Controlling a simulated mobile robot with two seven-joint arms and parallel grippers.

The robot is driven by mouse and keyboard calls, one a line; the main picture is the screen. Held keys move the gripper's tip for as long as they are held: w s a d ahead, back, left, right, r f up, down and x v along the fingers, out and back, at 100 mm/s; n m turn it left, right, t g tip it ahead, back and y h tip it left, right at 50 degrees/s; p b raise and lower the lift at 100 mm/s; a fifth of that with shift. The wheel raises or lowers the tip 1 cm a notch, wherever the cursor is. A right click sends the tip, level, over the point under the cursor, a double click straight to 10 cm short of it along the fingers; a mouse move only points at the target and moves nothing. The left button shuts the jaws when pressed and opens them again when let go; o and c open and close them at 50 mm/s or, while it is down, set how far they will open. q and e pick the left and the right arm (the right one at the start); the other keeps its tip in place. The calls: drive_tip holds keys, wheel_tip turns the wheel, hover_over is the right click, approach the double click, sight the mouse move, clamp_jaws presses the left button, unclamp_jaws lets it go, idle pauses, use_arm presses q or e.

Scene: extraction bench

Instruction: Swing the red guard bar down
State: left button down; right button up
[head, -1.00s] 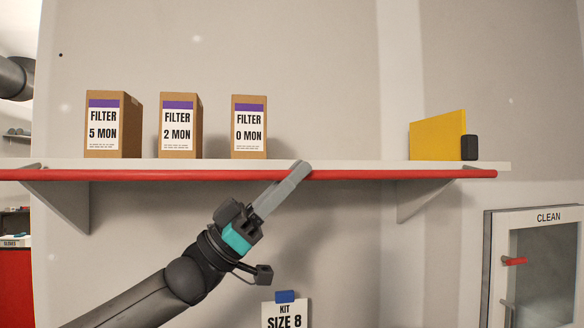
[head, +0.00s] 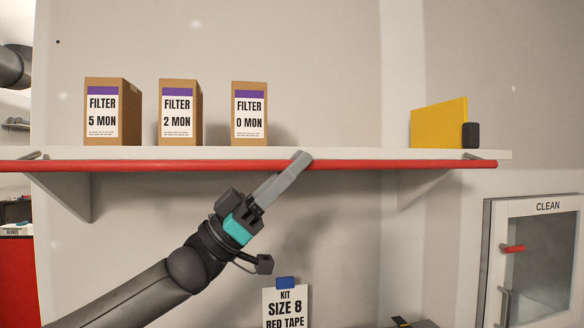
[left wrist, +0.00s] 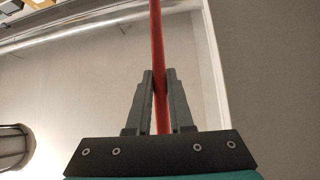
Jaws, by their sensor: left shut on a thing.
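The red guard bar (head: 400,165) runs level along the front of the white shelf (head: 350,153), slightly below its top edge. Short grey arms at both ends join it to the shelf. My left gripper (head: 300,160) reaches up from below and is shut on the bar right of its middle. In the left wrist view the bar (left wrist: 156,40) passes between the two grey fingers (left wrist: 160,95). The far finger is hidden in the head view. My right gripper is not in view.
Filter boxes (head: 178,128), one (head: 105,125) and another (head: 250,125) stand on the shelf, with a yellow panel (head: 437,124) at the right. A kit sign (head: 285,308) is below. A cabinet marked CLEAN (head: 540,260) is at lower right.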

use_arm(q)
drive_tip(key=shift+f, duration=0.15)
drive_tip(key=c, duration=0.8)
unclamp_jaws()
drive_tip(key=b+v, duration=0.3)
drive_tip(key=v, duration=1.2)
drive_tip(key=shift+a, duration=0.1)
